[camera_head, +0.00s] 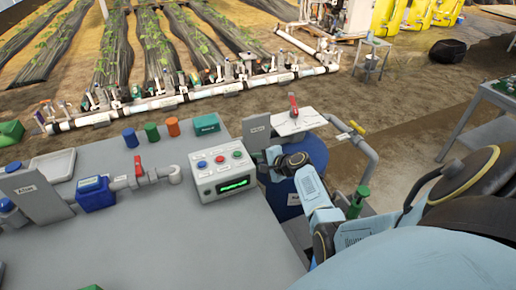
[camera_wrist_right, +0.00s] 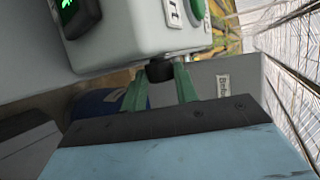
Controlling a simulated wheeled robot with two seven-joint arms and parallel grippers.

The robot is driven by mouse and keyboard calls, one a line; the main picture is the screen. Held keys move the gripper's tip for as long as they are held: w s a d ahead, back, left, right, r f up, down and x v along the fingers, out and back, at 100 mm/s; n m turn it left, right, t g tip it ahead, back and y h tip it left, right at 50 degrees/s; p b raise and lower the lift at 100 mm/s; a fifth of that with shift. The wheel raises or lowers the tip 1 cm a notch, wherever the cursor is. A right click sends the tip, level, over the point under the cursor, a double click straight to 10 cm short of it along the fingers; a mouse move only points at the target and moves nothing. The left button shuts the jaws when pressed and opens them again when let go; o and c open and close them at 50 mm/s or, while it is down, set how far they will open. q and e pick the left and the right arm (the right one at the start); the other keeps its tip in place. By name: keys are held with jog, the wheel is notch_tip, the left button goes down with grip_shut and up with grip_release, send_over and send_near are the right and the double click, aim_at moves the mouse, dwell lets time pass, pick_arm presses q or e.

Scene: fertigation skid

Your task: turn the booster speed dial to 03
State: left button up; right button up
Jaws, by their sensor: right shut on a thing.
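The control box (camera_head: 222,172) is pale grey, with blue, red and green buttons on top and a dark display (camera_head: 233,184) with green figures too small to read. The box (camera_wrist_right: 130,30) also fills the top of the right wrist view. A black dial (camera_wrist_right: 160,70) sticks out of its side. My right gripper (camera_wrist_right: 161,80) has its two green fingers on either side of the dial and is shut on it. In the head view my right gripper (camera_head: 260,165) is at the box's right side, where the dial is hidden. My left gripper is not in view.
The box stands on a grey bench (camera_head: 230,245). A blue drum (camera_head: 283,190) is right of the box, behind my right arm. A pipe with a red-handled valve (camera_head: 139,168) is to the left. Several coloured caps (camera_head: 152,132) stand behind. The bench front is clear.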

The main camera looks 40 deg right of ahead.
jog(key=shift+w+d+r+m+g+y+p, duration=0.15)
jog(key=shift+m+g+p, duration=0.1)
jog(key=shift+g+p, duration=0.6)
jog(key=shift+w+a+r+m+g+y+p, duration=0.1)
jog(key=shift+m+g+y+p, duration=0.1)
jog(key=shift+g+p, duration=0.65)
jog(key=shift+w+d+r+m+g+y+p, duration=0.15)
jog(key=shift+m+g+p, duration=0.1)
jog(key=shift+g+p, duration=0.6)
jog(key=shift+g, duration=0.35)
jog(key=o, duration=1)
jog(key=shift+r, duration=0.1)
